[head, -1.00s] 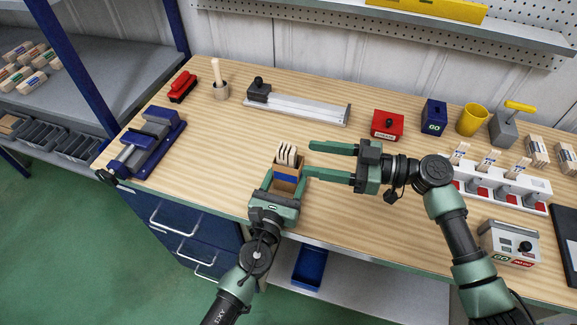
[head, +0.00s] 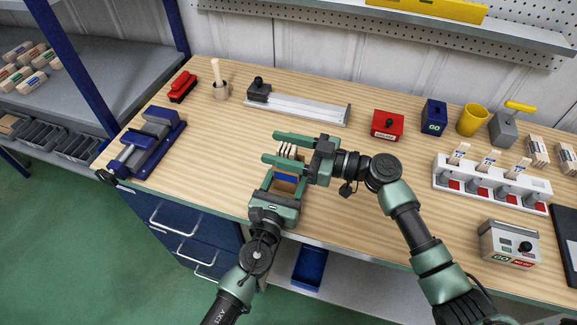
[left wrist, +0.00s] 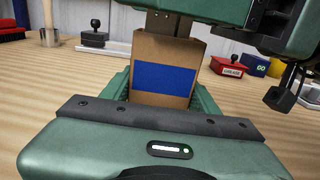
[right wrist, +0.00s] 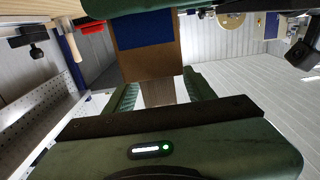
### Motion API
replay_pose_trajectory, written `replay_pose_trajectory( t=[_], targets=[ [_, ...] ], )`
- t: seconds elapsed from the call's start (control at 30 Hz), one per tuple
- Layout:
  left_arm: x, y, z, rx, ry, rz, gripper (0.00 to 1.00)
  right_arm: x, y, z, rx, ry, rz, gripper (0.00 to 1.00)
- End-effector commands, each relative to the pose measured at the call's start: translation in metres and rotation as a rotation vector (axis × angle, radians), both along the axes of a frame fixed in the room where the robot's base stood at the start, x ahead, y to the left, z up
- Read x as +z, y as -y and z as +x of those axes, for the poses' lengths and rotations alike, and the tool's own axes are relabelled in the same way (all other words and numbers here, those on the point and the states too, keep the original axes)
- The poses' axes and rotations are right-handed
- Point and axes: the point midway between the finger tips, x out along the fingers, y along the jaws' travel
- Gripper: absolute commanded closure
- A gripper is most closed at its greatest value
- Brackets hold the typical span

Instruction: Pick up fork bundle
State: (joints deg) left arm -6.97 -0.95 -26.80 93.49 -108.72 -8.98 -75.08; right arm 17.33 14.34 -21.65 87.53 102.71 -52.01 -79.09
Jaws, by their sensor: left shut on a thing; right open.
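The fork bundle (head: 287,150) is a set of pale wooden forks standing upright out of a brown cardboard wrapper (left wrist: 162,85) with a blue band. My left gripper (head: 285,186) is shut on the wrapper from the front. My right gripper (head: 270,147) is open, with its fingers on either side of the fork tops. In the right wrist view the wrapper (right wrist: 148,62) and the pale wood (right wrist: 166,92) stand between the right fingers. Whether those fingers touch the forks cannot be told.
A grey rail fixture (head: 310,108) lies behind on the wooden table. A red box (head: 387,124) and a blue GO box (head: 434,116) stand to the right. A white rack (head: 492,184) holds several tagged sticks. A blue vise (head: 148,140) is at left. The table's left middle is clear.

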Motion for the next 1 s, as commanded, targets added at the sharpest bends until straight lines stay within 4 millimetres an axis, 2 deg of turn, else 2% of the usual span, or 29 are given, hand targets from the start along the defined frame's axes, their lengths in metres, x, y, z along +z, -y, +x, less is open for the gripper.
replay_pose_trajectory(
  t=[0.1, 0.33, 0.5, 0.53, 0.87, 1.0],
  targets=[
    [0.0, 0.0, 0.0, 0.001, -0.001, 0.0, 0.8, 0.0, -0.008, 0.003, -0.001, 0.0, 0.0, 0.46],
    [0.0, 0.0, 0.0, 0.001, -0.001, 0.0, 0.8, 0.0, -0.009, 0.003, -0.001, 0.0, -0.001, 0.46],
    [0.0, 0.0, 0.0, 0.0, -0.001, 0.0, 0.8, 0.0, -0.009, 0.003, -0.001, 0.0, -0.001, 0.93],
    [0.0, 0.0, 0.0, 0.0, -0.001, 0.0, 0.8, 0.0, -0.009, 0.003, -0.001, 0.0, -0.001, 1.0],
    [0.0, 0.0, 0.0, 0.0, -0.001, 0.0, 0.8, 0.001, -0.009, 0.003, -0.001, 0.0, 0.0, 1.0],
    [0.0, 0.0, 0.0, 0.0, -0.001, 0.0, 0.8, 0.011, -0.009, 0.003, 0.0, 0.004, 0.0, 1.0]
  ],
)
